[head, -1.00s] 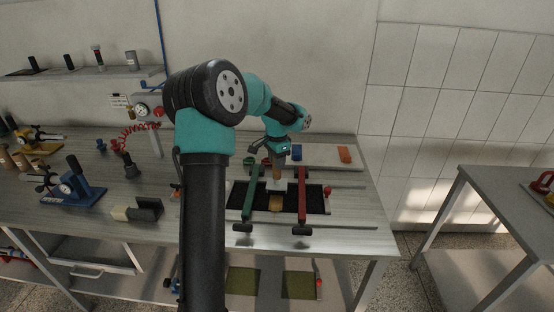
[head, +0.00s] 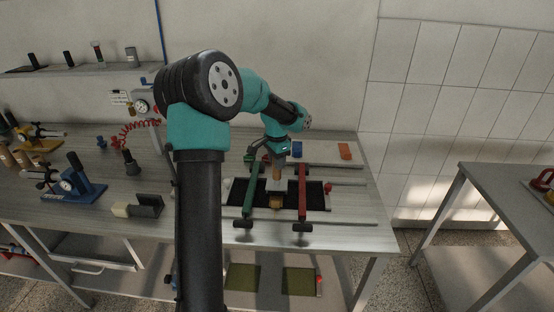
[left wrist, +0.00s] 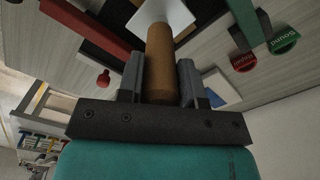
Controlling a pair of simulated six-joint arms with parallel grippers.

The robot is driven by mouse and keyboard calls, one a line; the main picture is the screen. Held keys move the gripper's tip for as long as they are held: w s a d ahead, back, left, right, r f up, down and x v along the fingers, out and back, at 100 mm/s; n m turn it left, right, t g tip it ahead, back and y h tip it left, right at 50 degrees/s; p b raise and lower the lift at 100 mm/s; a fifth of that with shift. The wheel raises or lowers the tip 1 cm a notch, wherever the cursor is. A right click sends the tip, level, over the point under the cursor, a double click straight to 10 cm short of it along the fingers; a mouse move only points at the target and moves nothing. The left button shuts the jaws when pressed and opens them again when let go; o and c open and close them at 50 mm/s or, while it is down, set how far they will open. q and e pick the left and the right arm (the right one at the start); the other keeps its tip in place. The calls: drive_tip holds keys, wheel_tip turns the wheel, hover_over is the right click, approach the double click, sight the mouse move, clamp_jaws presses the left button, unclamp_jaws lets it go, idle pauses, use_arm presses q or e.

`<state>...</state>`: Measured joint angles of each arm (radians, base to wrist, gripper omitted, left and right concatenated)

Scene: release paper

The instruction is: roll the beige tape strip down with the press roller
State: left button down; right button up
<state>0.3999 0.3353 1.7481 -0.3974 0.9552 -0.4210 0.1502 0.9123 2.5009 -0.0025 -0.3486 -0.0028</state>
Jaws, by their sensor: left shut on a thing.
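The press roller has a brown wooden handle (head: 277,171) and a pale metal frame (head: 276,185). My left gripper (head: 275,155) is shut on the handle from above; the left wrist view shows the handle (left wrist: 161,58) upright between both fingers (left wrist: 160,88). The beige tape strip (head: 276,202) shows just in front of the roller, between a green bar (head: 249,190) and a red bar (head: 302,194), on a black panel (head: 318,193). The roller's wheel and its contact with the tape are hidden or too small to tell. My right gripper is not in view.
The bars end in dark knobs. Behind the panel lie a blue block (head: 297,149) and an orange block (head: 345,151). A black-and-cream block (head: 145,206) and a blue clamp tool (head: 73,185) stand at left. The bench's right end (head: 358,215) is mostly clear.

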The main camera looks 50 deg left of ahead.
use_arm(q)
drive_tip(key=shift+s+d, duration=0.2)
drive_tip(key=shift+d, duration=0.05)
drive_tip(key=shift+s+f, duration=0.1)
drive_tip(key=shift+s+d, duration=0.85)
idle(0.5)
drive_tip(key=shift+s+d, duration=0.45)
idle(0.4)
